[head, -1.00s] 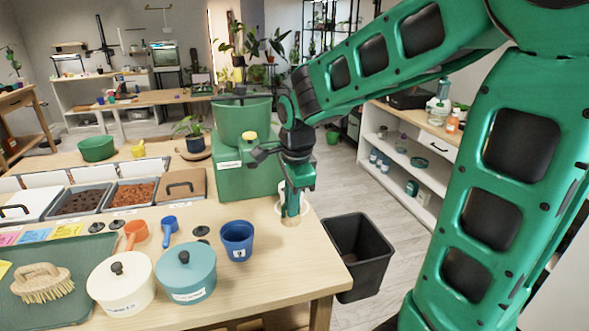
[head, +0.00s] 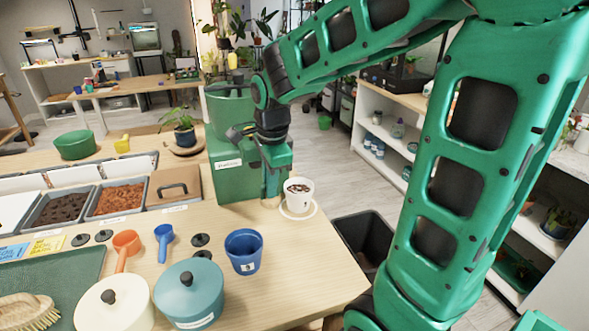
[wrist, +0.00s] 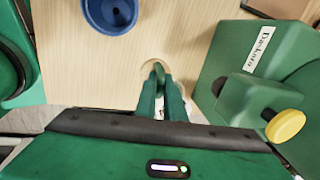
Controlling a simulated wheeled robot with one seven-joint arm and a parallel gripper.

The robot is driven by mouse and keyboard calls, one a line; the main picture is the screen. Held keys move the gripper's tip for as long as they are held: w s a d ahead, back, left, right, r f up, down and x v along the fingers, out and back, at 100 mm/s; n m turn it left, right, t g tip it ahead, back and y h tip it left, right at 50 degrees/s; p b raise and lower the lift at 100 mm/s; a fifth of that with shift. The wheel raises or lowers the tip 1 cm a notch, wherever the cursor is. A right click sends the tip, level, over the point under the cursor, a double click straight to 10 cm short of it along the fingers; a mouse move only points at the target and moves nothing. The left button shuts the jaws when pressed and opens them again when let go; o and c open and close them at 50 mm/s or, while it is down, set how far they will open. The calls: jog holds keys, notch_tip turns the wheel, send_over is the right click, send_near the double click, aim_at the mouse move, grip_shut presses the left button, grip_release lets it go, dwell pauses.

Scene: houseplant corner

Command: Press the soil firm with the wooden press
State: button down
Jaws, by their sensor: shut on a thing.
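A white pot (head: 299,191) stands upright on a pale saucer (head: 299,213) near the table's right edge. Brown soil with white flecks shows in it. My gripper (head: 271,191) is shut, fingers pointing down, just left of the pot in the head view and apart from its rim as far as I can tell. It holds the wooden press; a pale wooden edge (head: 270,203) shows under the fingers. In the wrist view a round wooden disc (wrist: 155,70) shows at the fingertips, hard to tell from the table. The fingers hide the rest of the press.
A green bin (head: 226,160) with a yellow knob (wrist: 286,125) stands close behind my gripper. A blue cup (head: 243,252) and a teal lidded pot (head: 188,291) stand in front. A black waste bin (head: 364,239) is beside the table.

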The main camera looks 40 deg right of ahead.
jog(key=shift+m, duration=0.6)
jog(key=w+d, duration=0.1)
jog(key=d, duration=0.3)
jog(key=w+d+f, duration=0.1)
jog(key=w+d, duration=0.1)
jog(key=d, duration=0.2)
jog(key=w+d+f, duration=0.1)
jog(key=w+d, duration=0.1)
jog(key=d, duration=0.2)
jog(key=shift+d+f, duration=0.2)
jog(key=shift+d, duration=0.05)
jog(key=shift+f, duration=0.7)
jog(key=shift+f, duration=0.5)
dwell(0.3)
notch_tip(320, 180, up, 8)
dwell(1.1)
